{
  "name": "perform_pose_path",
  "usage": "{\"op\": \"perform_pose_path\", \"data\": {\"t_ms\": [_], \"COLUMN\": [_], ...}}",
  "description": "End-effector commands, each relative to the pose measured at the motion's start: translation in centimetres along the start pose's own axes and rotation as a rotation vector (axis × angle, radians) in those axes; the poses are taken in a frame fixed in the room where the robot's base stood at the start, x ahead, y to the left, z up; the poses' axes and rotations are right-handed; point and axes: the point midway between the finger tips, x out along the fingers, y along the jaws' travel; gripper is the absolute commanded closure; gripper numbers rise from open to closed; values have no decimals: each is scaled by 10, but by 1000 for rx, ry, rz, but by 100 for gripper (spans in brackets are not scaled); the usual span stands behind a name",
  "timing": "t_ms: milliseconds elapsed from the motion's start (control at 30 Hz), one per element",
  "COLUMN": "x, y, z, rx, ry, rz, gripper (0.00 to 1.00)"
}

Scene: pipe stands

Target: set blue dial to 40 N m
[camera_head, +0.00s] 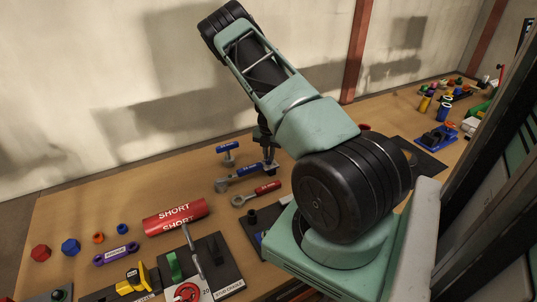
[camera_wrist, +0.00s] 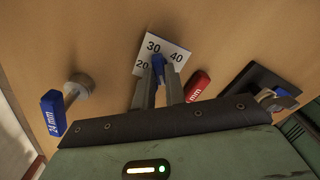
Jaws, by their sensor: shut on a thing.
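In the wrist view, the blue dial (camera_wrist: 158,64) stands at the lower middle of a white card (camera_wrist: 165,45) marked 20, 30 and 40. My gripper (camera_wrist: 158,78) is shut on the blue dial, one finger on each side. The visible tip of the dial lies just below the 30; the fingers hide most of its body, so its exact reading is unclear. The 20 is at left, partly behind a finger, and the 40 is at right. In the head view, my gripper (camera_head: 267,152) points down over the back middle of the bench; the dial is not clearly made out there.
A blue 24 mm tool (camera_wrist: 53,112) is left of the card, and a red tool (camera_wrist: 197,85) lies close at right. A dark plate (camera_wrist: 262,80) is farther right. In the head view, a red SHORT pipe (camera_head: 175,217) lies front left. Bare bench lies behind it.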

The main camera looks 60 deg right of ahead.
Motion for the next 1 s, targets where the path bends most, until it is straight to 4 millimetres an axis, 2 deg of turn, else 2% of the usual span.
{"op": "perform_pose_path", "data": {"t_ms": [167, 200, 233, 567, 1000], "x": [0, 0, 0, -1, -25], "y": [0, 0, 0, 0, 0], "z": [0, 0, 0, 0, 0], "rx": [15, 14, 14, 12, 11], "ry": [0, 0, 0, 0, 0], "rz": [1, 1, 1, 1, 1], "gripper": [100, 82, 76, 76, 76]}}
